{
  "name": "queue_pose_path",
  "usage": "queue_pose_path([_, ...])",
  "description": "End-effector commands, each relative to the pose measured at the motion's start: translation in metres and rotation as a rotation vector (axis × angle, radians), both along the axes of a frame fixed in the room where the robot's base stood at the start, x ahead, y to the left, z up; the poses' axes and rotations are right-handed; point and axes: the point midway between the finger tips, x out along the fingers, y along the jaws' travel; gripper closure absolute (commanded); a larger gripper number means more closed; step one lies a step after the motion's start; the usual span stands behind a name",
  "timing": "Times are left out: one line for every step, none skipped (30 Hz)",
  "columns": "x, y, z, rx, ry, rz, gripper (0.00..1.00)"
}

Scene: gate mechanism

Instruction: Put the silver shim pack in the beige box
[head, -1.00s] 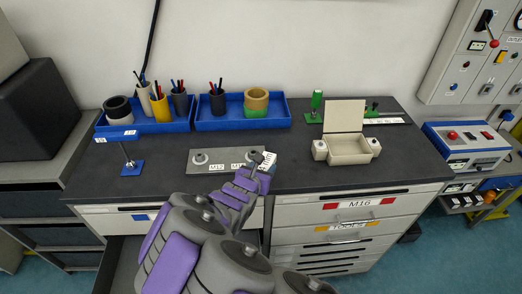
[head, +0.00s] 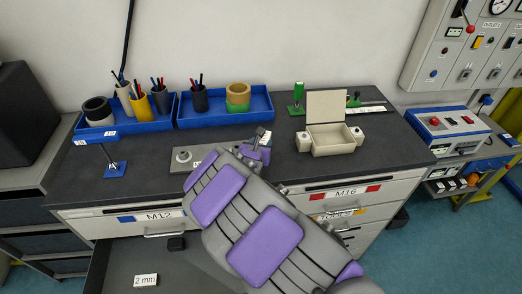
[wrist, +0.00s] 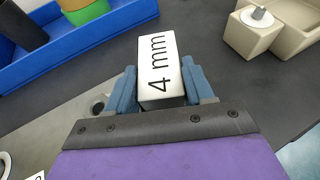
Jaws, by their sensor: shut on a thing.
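The shim pack (wrist: 160,68) is a small block with a grey side and a white top face reading "4 mm". In the wrist view my gripper (wrist: 158,92) is shut on it, one blue-grey finger on each side. In the head view my gripper (head: 258,150) is above the bench, left of the beige box, with the pack (head: 266,138) small and partly hidden. The beige box (head: 333,147) stands on the bench with its lid up. Its inside looks empty. A corner of it shows in the wrist view (wrist: 296,14).
A grey plate with a round fitting (head: 184,156) lies left of my gripper. Blue trays (head: 225,122) with pen cups and rings stand behind.

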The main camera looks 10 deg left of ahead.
Motion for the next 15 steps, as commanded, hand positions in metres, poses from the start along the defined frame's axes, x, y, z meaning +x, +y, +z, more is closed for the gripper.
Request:
queue_pose_path([0.005, -0.003, 0.000, 0.003, -0.001, -0.001, 0.90])
queue_pose_path([0.007, -0.003, 0.000, 0.003, -0.002, -0.001, 0.90])
queue_pose_path([0.008, -0.003, 0.000, 0.002, -0.002, -0.001, 0.90])
queue_pose_path([0.010, -0.003, 0.000, 0.000, -0.003, 0.000, 0.90])
queue_pose_path([0.012, -0.003, -0.001, -0.002, -0.003, -0.001, 0.90])
queue_pose_path([0.016, -0.003, -0.002, -0.003, -0.004, -0.002, 0.90])
queue_pose_path([0.019, -0.004, -0.004, -0.006, -0.003, -0.002, 0.90])
queue_pose_path([0.017, -0.001, -0.012, -0.009, 0.000, -0.001, 0.90])
queue_pose_path([0.016, 0.001, -0.021, -0.009, 0.004, 0.001, 0.90])
queue_pose_path([0.016, 0.001, -0.026, -0.011, 0.004, 0.001, 0.90])
queue_pose_path([0.016, 0.002, -0.030, -0.011, 0.004, 0.001, 0.90])
queue_pose_path([0.016, 0.003, -0.034, -0.011, 0.002, 0.000, 0.90])
queue_pose_path([0.016, 0.003, -0.036, -0.011, 0.000, 0.000, 0.90])
queue_pose_path([0.016, 0.003, -0.038, -0.011, -0.001, 0.001, 0.90])
queue_pose_path([0.016, 0.003, -0.039, -0.012, -0.003, 0.001, 0.90])
